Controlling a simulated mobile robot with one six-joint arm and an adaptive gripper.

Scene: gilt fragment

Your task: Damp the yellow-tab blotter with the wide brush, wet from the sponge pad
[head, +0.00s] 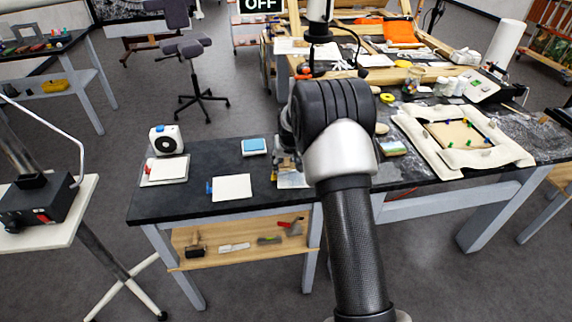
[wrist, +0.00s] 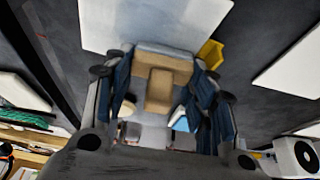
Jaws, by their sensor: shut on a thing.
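My gripper (wrist: 162,78) is shut on the wide brush (wrist: 158,92), whose tan body sits between the two dark finger pads in the wrist view. The brush's pale grey front edge lies at or over the near edge of a white blotter (wrist: 225,14) with a yellow tab (wrist: 210,54). A greyish area shows on that blotter; I cannot tell if it is damp or shadow, nor whether the bristles touch. In the head view my arm hides most of this blotter (head: 290,182) and my gripper. The blue sponge pad (head: 254,147) lies behind and left of it.
A blue-tab blotter (head: 232,188) lies to the left, and a red-tab blotter (head: 166,170) farther left before a white device (head: 166,139). A framed piece on a cloth pad (head: 410,122) lies to the right. Dark tabletop is bare around the left blotters.

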